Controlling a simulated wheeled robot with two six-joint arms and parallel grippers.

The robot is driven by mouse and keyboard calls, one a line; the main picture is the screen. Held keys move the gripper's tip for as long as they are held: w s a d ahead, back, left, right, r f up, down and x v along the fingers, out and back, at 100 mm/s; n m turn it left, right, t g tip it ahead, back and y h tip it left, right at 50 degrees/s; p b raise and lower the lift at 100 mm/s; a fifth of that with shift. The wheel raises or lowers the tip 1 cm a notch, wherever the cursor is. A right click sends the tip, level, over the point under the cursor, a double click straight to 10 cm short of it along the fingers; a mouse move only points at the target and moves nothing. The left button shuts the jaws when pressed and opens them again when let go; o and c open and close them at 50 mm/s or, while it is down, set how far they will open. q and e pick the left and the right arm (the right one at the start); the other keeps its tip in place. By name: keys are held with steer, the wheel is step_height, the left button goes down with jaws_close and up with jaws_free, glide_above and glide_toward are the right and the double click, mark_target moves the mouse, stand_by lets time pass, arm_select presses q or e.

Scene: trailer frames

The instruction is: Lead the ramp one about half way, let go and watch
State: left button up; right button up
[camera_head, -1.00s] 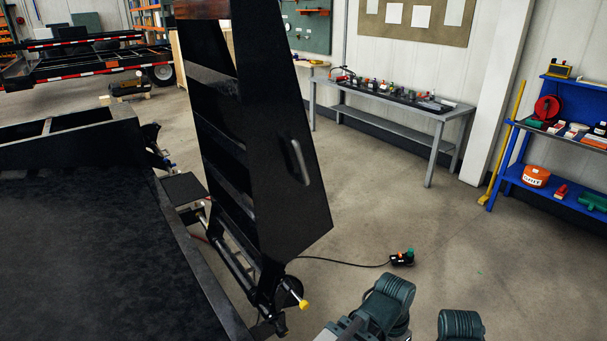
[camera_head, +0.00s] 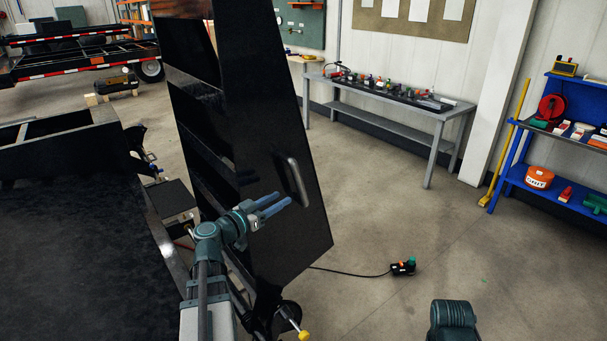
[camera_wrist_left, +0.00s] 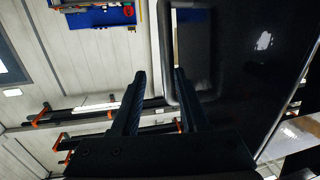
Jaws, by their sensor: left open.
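The black ramp (camera_head: 262,110) stands steeply upright at the trailer's rear edge, with open rungs on its left. A grey bar handle (camera_head: 297,182) is on its side plate. My left gripper (camera_head: 286,202) is in front of this plate, its blue fingers apart and pointing at the handle. In the left wrist view, the handle (camera_wrist_left: 171,50) rises beside the right finger. Its near bar appears to lie between the open fingers (camera_wrist_left: 160,75); contact cannot be told. My right gripper is out of view.
The black trailer deck (camera_head: 75,250) fills the left. A yellow-tipped pin (camera_head: 303,335) is at the ramp's foot. A small cabled control box (camera_head: 403,267) lies on the floor. A grey workbench (camera_head: 440,112) and blue shelf (camera_head: 560,185) stand behind. The floor between is clear.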

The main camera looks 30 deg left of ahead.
arm_select(q)
steer(key=a, duration=0.1)
glide_toward(305, 179)
steer(key=shift+y, duration=0.3)
steer(key=w+d+r, duration=0.1)
steer(key=w+d, duration=0.1)
steer(key=w+d+r, duration=0.2)
steer(key=w+d, duration=0.1)
steer(key=shift+r, duration=0.25)
jaws_close()
steer(key=shift+s, duration=0.1)
stand_by(1.1)
